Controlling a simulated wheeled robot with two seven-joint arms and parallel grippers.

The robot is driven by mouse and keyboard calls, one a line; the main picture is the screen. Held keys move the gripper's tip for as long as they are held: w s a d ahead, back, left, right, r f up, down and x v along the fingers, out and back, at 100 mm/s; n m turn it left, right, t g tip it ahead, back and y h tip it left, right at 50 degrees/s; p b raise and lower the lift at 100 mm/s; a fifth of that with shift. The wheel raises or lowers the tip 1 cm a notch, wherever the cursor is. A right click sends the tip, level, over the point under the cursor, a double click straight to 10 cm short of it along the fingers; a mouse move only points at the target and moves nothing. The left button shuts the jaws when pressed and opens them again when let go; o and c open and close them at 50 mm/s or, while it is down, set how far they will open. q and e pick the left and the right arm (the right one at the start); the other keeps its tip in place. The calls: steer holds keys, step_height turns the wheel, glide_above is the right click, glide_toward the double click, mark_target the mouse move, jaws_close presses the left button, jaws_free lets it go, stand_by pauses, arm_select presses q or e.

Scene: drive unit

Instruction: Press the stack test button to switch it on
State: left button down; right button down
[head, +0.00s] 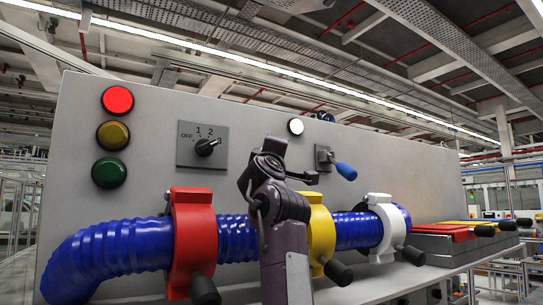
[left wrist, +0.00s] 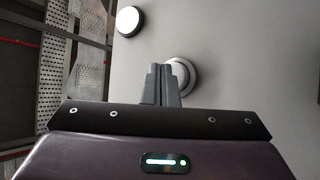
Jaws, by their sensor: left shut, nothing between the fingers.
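In the left wrist view, a round button with a pale raised ring (left wrist: 190,76), which I take for the stack test button, sits on the grey panel (left wrist: 245,65). My left gripper (left wrist: 162,68) is shut and empty, its fingertips in front of the button and covering part of it. Whether they touch it I cannot tell. In the head view my left gripper (head: 268,160) is up against the panel's front and hides the button. A white round lamp (head: 296,126) shows just up and right of it, and also in the left wrist view (left wrist: 129,21). My right gripper is out of view.
On the panel are a lit red lamp (head: 117,100), dark yellow and green lamps, a rotary switch (head: 205,147) and a blue-handled lever (head: 345,171). A blue hose (head: 110,248) with red, yellow and white clamps runs below, close to my arm.

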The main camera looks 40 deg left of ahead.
arm_select(q)
steer(key=d, duration=0.1)
steer(key=s+d+b, duration=0.1)
steer(key=d, duration=0.1)
steer(key=s+d, duration=0.1)
steer(key=shift+d, duration=0.35)
steer(key=shift+a, duration=0.1)
steer(key=shift+f, duration=0.1)
stand_by(0.4)
